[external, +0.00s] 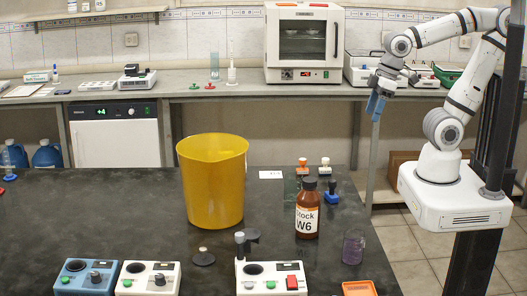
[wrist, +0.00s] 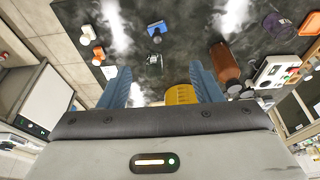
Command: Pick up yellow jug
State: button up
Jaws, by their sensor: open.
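The yellow jug (external: 212,185) stands upright on the dark bench, left of the middle in the external view. In the wrist view the jug (wrist: 180,95) shows between the blue fingertips, partly hidden behind my gripper's body. My gripper (external: 376,104) hangs at the upper right of the external view, well away from the jug and higher than the bench top. In the wrist view its two blue fingers (wrist: 162,85) are spread apart with nothing held between them.
A brown bottle labelled Stock W6 (external: 307,210) stands right of the jug. A blue-based stamp-like item (external: 331,193) and a purple-tinted glass (external: 353,247) are near the right edge. White instruments (external: 148,278) line the front. An oven (external: 304,43) stands on the back counter.

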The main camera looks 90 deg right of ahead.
jog(key=c, duration=0.4)
jog(key=shift+w+d+f+t+y+b, duration=0.1)
jog(key=shift+w+d+f+t+b, duration=1.7)
jog(key=shift+w, duration=6.45)
jog(key=shift+w+d+f+t+y+b, duration=0.1)
jog(key=shift+w+d+f+t+b, duration=0.75)
jog(key=shift+w+f+t+b, duration=4.65)
jog(key=shift+w+d+f+y+p, duration=0.1)
jog(key=shift+w+d+f+p, duration=1.35)
jog(key=shift+w, duration=9.55)
